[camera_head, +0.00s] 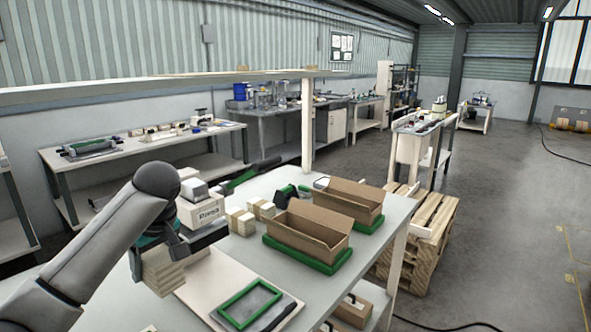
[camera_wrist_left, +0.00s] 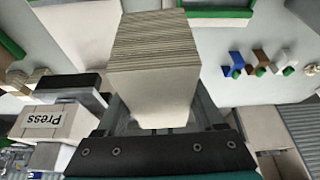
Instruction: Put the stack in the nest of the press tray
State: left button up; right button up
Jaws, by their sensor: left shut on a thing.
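My left gripper (camera_head: 180,248) is shut on the stack (camera_head: 160,272), a block of thin tan layers. The stack hangs below the fingers, beside the left edge of the press tray. In the left wrist view the stack (camera_wrist_left: 153,45) sits between the fingers, its layered face showing and a plain pale face towards the camera. The press tray (camera_head: 205,287) is a pale flat board on the table. Its nest (camera_head: 250,304) is a green rectangular frame with a grey floor, to the right of the stack and apart from it. My right gripper is not in view.
A white press (camera_head: 203,212), labelled "Press", stands behind the gripper. Small pale blocks (camera_head: 240,221) and two open cardboard boxes (camera_head: 309,230) on green bases stand farther back and right. A dark bar (camera_head: 279,317) lies by the nest's right side. A shelf post (camera_head: 308,125) rises behind.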

aim_at(157, 251)
pick_arm(q)
jog(key=r+m, duration=0.1)
jog(key=d+r, duration=0.1)
jog(key=d+r+m, duration=0.1)
jog(key=shift+s+r+m+t+h, duration=0.3)
jog(key=shift+s+r+t+h, duration=0.05)
jog(key=shift+s+t+h, duration=0.05)
jog(key=s+d+m, duration=0.2)
jog(key=d, duration=0.1)
jog(key=s+d+r+m+h, duration=0.1)
jog(key=d, duration=0.1)
jog(key=shift+s+d+m+t, duration=0.1)
jog(key=shift+s+m+t, duration=0.2)
jog(key=shift+m+t, duration=0.1)
jog(key=s+d+f+m+h+b, duration=0.2)
jog(key=s+d+f+m, duration=0.2)
jog(key=s, duration=0.4)
jog(key=shift+s+d+f+m, duration=0.3)
jog(key=shift+d+f, duration=0.1)
jog(key=shift+d, duration=0.45)
